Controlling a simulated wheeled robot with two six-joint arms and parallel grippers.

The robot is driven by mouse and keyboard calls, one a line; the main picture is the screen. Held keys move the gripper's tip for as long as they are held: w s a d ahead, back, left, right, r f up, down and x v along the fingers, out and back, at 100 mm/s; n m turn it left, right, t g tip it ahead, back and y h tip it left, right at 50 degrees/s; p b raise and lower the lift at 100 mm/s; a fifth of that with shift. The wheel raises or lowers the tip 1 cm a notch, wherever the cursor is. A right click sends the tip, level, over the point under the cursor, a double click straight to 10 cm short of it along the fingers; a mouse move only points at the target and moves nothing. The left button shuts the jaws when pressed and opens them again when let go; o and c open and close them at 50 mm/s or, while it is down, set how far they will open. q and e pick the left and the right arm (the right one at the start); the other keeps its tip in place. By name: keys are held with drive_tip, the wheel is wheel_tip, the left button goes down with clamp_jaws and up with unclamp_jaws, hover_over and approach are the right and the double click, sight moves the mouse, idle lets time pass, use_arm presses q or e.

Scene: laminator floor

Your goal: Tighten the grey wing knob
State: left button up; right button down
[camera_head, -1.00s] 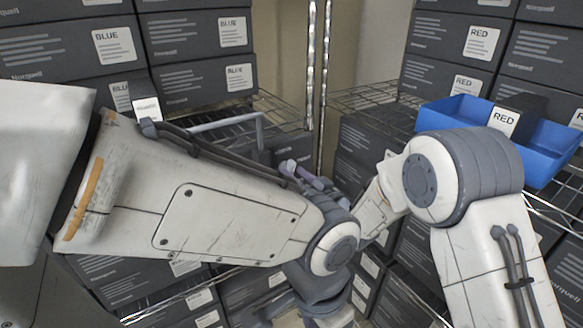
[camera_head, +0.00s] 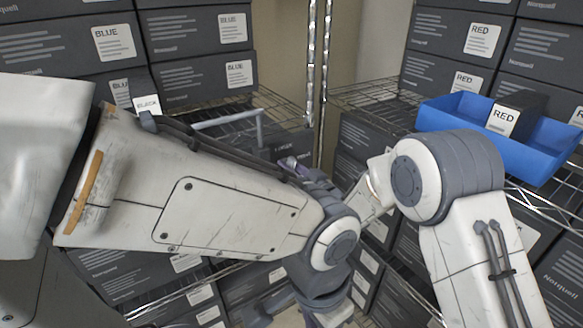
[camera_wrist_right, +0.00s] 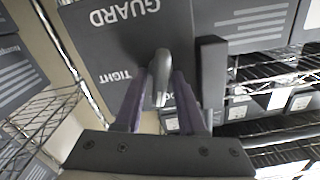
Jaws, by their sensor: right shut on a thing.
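In the right wrist view the grey wing knob (camera_wrist_right: 160,76) stands out from a dark panel (camera_wrist_right: 113,45) lettered GUARD and TIGHT. My right gripper (camera_wrist_right: 160,88) has its two purple fingers on either side of the knob and is shut on it. In the head view the right gripper (camera_head: 292,164) shows only as a small purple part in front of the dark panel, beyond my left arm. The knob cannot be made out there.
Wire shelves (camera_head: 375,92) with dark boxes labelled BLUE (camera_head: 205,32) and RED (camera_head: 455,35) stand left and right. A blue bin (camera_head: 545,165) holding a RED box is at the right. A metal post (camera_head: 312,75) rises between the shelves. My left arm crosses the middle.

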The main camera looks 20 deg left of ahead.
drive_tip(key=m, duration=0.3)
drive_tip(key=shift+w+d+b, duration=0.1)
drive_tip(key=shift+b, duration=0.3)
drive_tip(key=m, duration=0.3)
drive_tip(key=shift+f+m, duration=0.1)
drive_tip(key=shift+m, duration=0.3)
drive_tip(key=m, duration=0.4)
drive_tip(key=shift+w+d, duration=0.1)
drive_tip(key=shift+f+m, duration=0.2)
drive_tip(key=shift+m, duration=1.6)
drive_tip(key=c, duration=0.8)
unclamp_jaws()
